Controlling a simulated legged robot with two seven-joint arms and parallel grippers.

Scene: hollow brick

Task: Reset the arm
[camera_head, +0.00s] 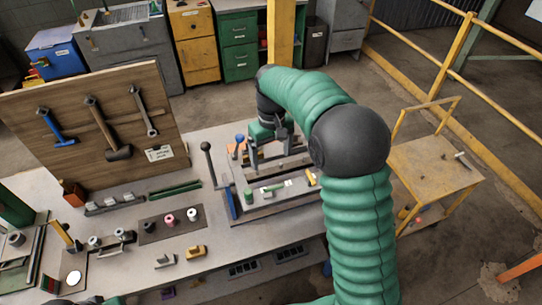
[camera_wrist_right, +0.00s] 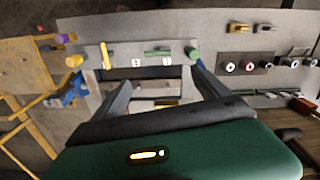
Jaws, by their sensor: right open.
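My right arm (camera_head: 358,225), in a green ribbed sleeve, comes up from the bottom of the head view and bends over to the left. Its gripper (camera_head: 268,150) points down over the grey fixture (camera_head: 262,208) on the workbench. In the right wrist view the two fingers of the gripper (camera_wrist_right: 162,82) are spread wide, with nothing held between them. Parts of the fixture show beyond and between the fingers; I cannot tell whether they touch it. My left gripper does not show.
The workbench (camera_head: 222,243) carries a dark mat (camera_head: 170,224) with several small cylinders, and a yellow block (camera_head: 196,252). A wooden tool board (camera_head: 90,120) with hammers stands at the back left. A yellow cart (camera_head: 432,168) stands right. An upright lever (camera_head: 208,160) stands beside the fixture.

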